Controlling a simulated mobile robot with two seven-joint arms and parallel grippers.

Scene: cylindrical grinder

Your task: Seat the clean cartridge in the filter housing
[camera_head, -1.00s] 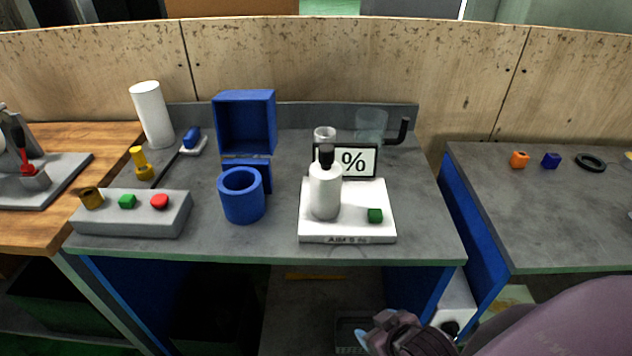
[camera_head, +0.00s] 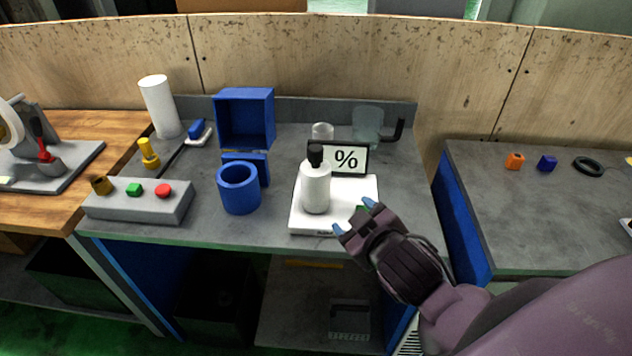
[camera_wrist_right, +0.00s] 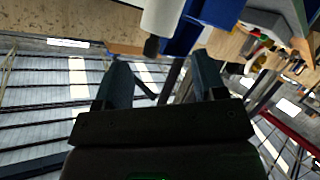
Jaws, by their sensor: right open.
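A white upright cylinder (camera_head: 159,106), which looks like the cartridge, stands at the back left of the grey bench. A blue round open-topped cup (camera_head: 238,191), which looks like the filter housing, stands at the bench's middle front; its inside looks empty. A blue open-fronted box (camera_head: 246,117) is behind it. My right gripper (camera_head: 354,217) is open and empty at the front right corner of the white instrument base, right of the cup and far from the cylinder. Its open fingers also show in the right wrist view (camera_wrist_right: 160,80). My left gripper is out of view.
A white bottle with a black cap (camera_head: 316,187) stands on the white base (camera_head: 298,219), before a "%" display (camera_head: 346,159). A clear jar (camera_head: 367,127) is behind. A grey button box (camera_head: 138,203) sits front left. The bench right of the base is clear.

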